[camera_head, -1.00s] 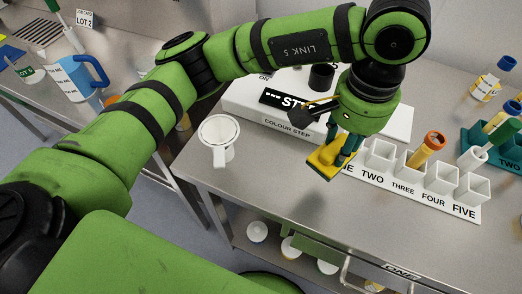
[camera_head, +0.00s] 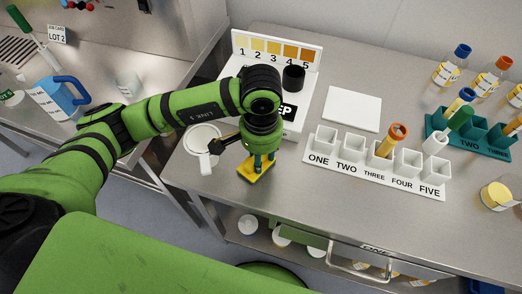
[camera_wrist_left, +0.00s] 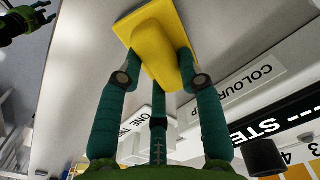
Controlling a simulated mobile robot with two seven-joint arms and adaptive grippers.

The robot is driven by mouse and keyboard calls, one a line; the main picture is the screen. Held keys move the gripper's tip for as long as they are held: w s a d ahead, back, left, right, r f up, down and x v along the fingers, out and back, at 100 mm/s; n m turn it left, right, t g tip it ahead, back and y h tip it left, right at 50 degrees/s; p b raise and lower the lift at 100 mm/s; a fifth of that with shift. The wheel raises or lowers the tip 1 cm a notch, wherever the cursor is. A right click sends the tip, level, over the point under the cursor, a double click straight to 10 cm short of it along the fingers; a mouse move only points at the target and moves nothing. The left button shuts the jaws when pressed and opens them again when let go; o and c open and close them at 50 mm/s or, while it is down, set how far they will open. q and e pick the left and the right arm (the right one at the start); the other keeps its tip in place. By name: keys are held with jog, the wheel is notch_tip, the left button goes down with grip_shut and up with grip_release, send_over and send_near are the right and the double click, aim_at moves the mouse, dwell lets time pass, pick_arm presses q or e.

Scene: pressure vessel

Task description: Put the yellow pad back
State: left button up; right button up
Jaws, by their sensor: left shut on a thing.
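The yellow pad (camera_head: 249,172) is between the fingers of my left gripper (camera_head: 260,163), near the front edge of the steel bench. In the left wrist view the pad (camera_wrist_left: 148,32) shows its yellow grip block and wider base, with the green fingers (camera_wrist_left: 160,68) shut on the block. In the head view the gripper hides part of the pad. I cannot tell whether its base touches the bench.
A numbered white rack (camera_head: 375,178) with an orange-capped tube (camera_head: 390,142) stands to the right. A bare white plate (camera_head: 352,108) lies behind the rack.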

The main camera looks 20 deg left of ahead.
pick_arm(q)
jog(key=shift+f+b, duration=0.2)
jog(key=shift+b, duration=0.1)
jog(key=o, duration=1)
pick_arm(e)
jog(key=shift+w+d+f, duration=0.2)
jog(key=shift+d+f, duration=0.05)
jog(key=shift+d, duration=0.15)
pick_arm(q)
jog(key=shift+r, duration=0.15)
pick_arm(e)
jog(key=shift+r, duration=0.15)
pick_arm(q)
jog(key=shift+r+p, duration=0.25)
jog(key=shift+p, duration=0.2)
notch_tip(320, 180, up, 12)
jog(key=b, duration=0.3)
jog(key=shift+f+b, duration=0.2)
jog(key=shift+b, duration=0.15)
pick_arm(e)
notch_tip(320, 180, down, 3)
jog(key=shift+a+f, duration=0.1)
pick_arm(q)
jog(key=shift+r, duration=0.1)
